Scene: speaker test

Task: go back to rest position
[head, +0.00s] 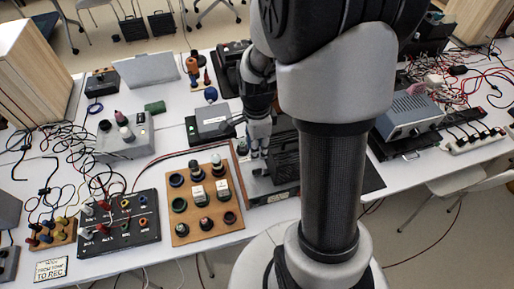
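My arm rises through the middle of the head view and hides part of the table behind it. My gripper (258,146) hangs pointing down behind the arm, over a dark speaker-like box (285,160) near the table's middle. The fingers are small and partly merged with the dark things behind, so whether they are open or shut is unclear. I cannot tell whether the gripper touches anything.
A wooden board (183,233) with several knobs lies left of the gripper. A black jack panel (118,243) is beside it. A grey power unit (409,117) and a power strip (470,139) stand right. Floor is free at lower right.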

